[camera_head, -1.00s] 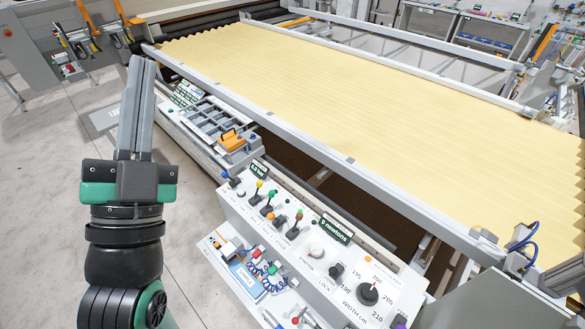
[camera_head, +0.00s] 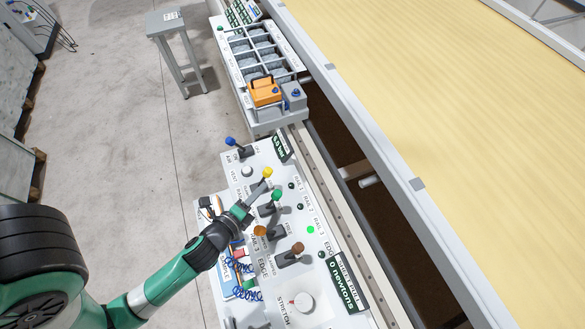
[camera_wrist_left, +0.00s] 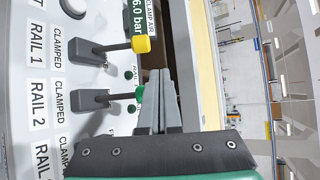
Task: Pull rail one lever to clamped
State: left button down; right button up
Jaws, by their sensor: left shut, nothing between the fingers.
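The rail one lever has a yellow knob (camera_head: 267,172) and stands near the top of the white control panel (camera_head: 302,283). In the left wrist view its dark shaft points away from the CLAMPED label toward the yellow knob (camera_wrist_left: 141,44). The rail two lever, with a green knob (camera_head: 277,195), is just beside it. My left gripper (camera_head: 249,193) is shut and empty, close to the yellow knob. In the left wrist view its fingertips (camera_wrist_left: 157,74) are just past the yellow and green knobs; contact cannot be told. My right gripper is not in view.
Levers with orange (camera_head: 260,231) and brown (camera_head: 298,248) knobs stand lower on the panel. A green light (camera_head: 310,230) is lit by rail three. A blue-knobbed air lever (camera_head: 230,141) is above. A tray with an orange box (camera_head: 264,93) lies beyond.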

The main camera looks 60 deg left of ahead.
aim_at(264, 178)
pick_arm(q)
jog(key=shift+s+d+f, duration=0.25)
jog(key=shift+s+f, duration=0.8)
jog(key=shift+f, duration=0.1)
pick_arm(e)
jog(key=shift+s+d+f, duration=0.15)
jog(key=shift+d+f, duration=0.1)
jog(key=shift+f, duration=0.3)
pick_arm(q)
jog(key=shift+w, duration=0.1)
jog(key=x, duration=1)
jog(key=shift+a+f, duration=0.1)
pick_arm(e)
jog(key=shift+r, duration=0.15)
